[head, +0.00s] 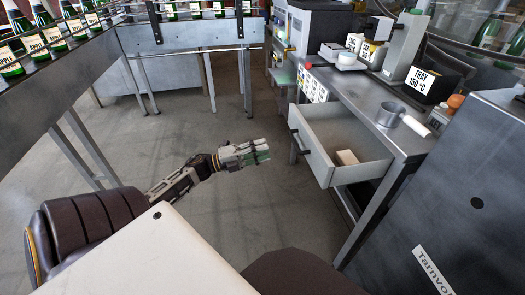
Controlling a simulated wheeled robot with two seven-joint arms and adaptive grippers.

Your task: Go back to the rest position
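My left gripper (258,152) is stretched out over the open floor, left of an open drawer (318,160) and apart from it. Its fingers point to the right, and greenish parts show at the fingertips. From this angle I cannot tell whether the fingers are open or shut, or whether something thin is between them. My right gripper is not in view.
The drawer juts from the steel workbench (395,130) and holds a beige block (346,157). A small metal pan (391,114) and a dark box marked "TRAY 150 °C" (430,85) stand on the bench. Bottles (36,45) line a conveyor at the left. The central floor (215,105) is clear.

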